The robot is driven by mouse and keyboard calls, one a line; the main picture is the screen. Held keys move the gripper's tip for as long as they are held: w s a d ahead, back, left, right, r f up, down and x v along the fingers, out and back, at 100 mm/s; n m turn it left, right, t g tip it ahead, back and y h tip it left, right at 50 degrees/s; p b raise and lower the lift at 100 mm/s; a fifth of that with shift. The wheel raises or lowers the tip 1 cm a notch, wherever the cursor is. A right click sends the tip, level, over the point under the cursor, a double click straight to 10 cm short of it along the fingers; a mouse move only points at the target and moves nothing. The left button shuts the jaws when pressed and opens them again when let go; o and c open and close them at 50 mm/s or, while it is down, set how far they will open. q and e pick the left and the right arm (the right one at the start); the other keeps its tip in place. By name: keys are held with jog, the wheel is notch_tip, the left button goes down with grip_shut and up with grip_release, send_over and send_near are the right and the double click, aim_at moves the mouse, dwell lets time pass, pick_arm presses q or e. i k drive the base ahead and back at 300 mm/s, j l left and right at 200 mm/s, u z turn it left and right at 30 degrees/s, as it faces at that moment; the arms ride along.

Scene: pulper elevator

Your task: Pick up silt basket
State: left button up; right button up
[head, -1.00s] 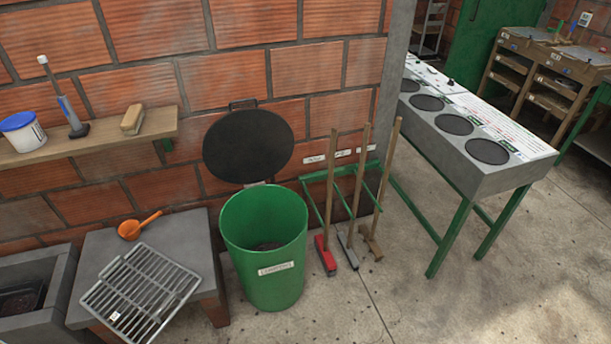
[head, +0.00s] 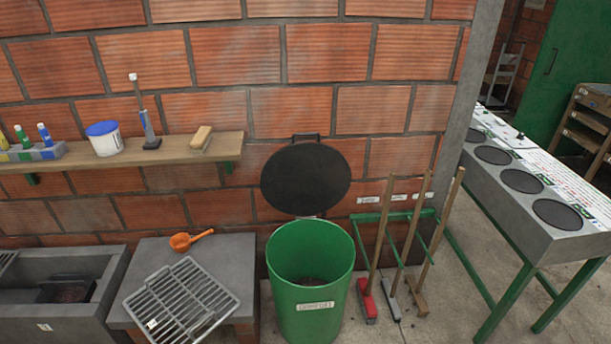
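A small dark basket (head: 86,287) with brown matter in it sits inside the grey concrete trough (head: 50,326) at the lower left; it looks like the silt basket. Its lower part is hidden by the trough's wall. A metal grate (head: 182,302) lies on the grey slab (head: 222,258) just right of the trough. Neither of my grippers shows in the head view.
An orange scoop (head: 190,240) lies behind the grate. A green bin (head: 309,270) with its dark lid raised stands right of the slab. Several long-handled tools lean on a green rack (head: 395,215). A wooden shelf (head: 110,172) with bottles, a tub and a brush runs above.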

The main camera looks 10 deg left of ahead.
aim_at(63, 288)
jog(key=u, duration=2.15)
jog(key=i+u, duration=0.2)
jog(key=i, duration=0.2)
